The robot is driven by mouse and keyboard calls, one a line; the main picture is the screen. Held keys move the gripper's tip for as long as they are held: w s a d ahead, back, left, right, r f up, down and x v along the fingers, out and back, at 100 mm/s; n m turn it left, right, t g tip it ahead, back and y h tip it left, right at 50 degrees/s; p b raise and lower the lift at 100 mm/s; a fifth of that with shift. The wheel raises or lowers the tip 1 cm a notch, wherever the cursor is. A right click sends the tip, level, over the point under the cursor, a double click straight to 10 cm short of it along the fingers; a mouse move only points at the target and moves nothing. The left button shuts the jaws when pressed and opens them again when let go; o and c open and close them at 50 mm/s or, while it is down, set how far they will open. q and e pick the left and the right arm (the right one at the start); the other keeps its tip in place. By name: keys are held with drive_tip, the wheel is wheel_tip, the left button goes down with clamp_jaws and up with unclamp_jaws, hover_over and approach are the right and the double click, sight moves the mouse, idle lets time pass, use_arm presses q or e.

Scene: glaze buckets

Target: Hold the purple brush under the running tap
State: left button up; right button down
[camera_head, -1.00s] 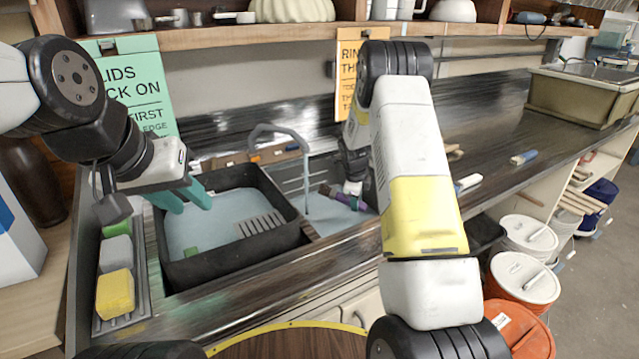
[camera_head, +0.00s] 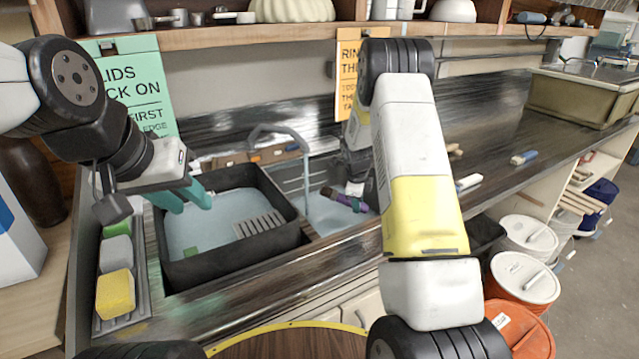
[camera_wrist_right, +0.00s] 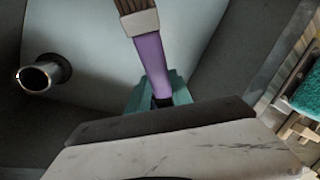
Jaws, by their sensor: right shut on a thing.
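The purple brush (camera_head: 349,203) is in my right gripper, over the basin to the right of the black tub. Its bristle end (camera_head: 327,191) points left towards the tap. The grey tap (camera_head: 280,129) arches over, and a thin stream of water (camera_head: 306,182) falls from it. The bristles are a little right of the stream, apart from it in the picture. In the right wrist view the teal fingers (camera_wrist_right: 158,97) are shut on the purple handle (camera_wrist_right: 151,65), bristles away from me; the round spout end (camera_wrist_right: 42,75) is to the left. My left gripper (camera_head: 184,198) is open and empty above the tub.
The black tub (camera_head: 280,246) holds bluish water and a grate. Sponges (camera_head: 115,294) lie in a tray on the left. A shelf (camera_head: 240,36) with bowls runs above. Lidded buckets (camera_head: 524,277) stand at lower right. The counter (camera_head: 490,125) on the right is mostly clear.

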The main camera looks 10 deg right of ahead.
idle(0.4)
drive_tip(key=s+d+r, duration=0.2)
drive_tip(key=s+r, duration=0.2)
drive_tip(key=shift+s, duration=0.25)
idle(0.9)
